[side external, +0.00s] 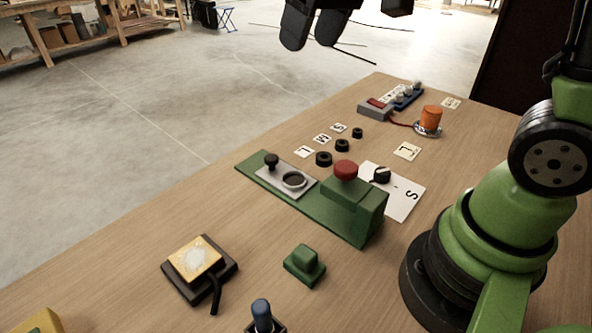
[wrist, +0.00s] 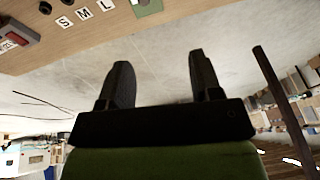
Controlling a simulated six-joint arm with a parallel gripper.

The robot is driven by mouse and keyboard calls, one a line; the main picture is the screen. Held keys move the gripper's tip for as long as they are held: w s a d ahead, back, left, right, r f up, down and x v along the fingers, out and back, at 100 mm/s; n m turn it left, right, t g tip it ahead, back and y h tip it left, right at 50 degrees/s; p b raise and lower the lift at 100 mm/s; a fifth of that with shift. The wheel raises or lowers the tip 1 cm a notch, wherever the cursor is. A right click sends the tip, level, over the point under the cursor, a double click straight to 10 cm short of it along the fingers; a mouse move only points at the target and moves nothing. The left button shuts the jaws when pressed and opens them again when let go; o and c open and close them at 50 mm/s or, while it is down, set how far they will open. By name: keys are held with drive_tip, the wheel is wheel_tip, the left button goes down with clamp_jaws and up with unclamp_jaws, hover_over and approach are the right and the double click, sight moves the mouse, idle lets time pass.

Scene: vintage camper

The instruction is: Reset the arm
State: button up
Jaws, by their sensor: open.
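My gripper (side external: 310,42) is high at the top of the side external view, above and beyond the far-left edge of the table (side external: 130,250). It is only partly in frame there. In the wrist view my gripper (wrist: 158,65) has its two dark fingers spread apart with nothing between them. Past the fingertips lie bare concrete floor and a strip of the table. The gripper touches nothing.
A green fixture (side external: 355,208) with a red knob (side external: 346,169) stands mid-table. Black rings (side external: 324,159) lie near size cards (side external: 304,151). A black-based pad (side external: 197,258), green block (side external: 304,264) and orange cylinder (side external: 431,117) also stand on the table. Air around the gripper looks clear.

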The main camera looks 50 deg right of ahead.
drive_tip(key=s+a+m+t+y, duration=0.1)
drive_tip(key=s+m+t, duration=0.2)
drive_tip(key=s, duration=1.2)
drive_tip(key=shift+a+r+t, duration=0.25)
drive_tip(key=shift+r+t, duration=0.05)
drive_tip(key=shift+r, duration=0.15)
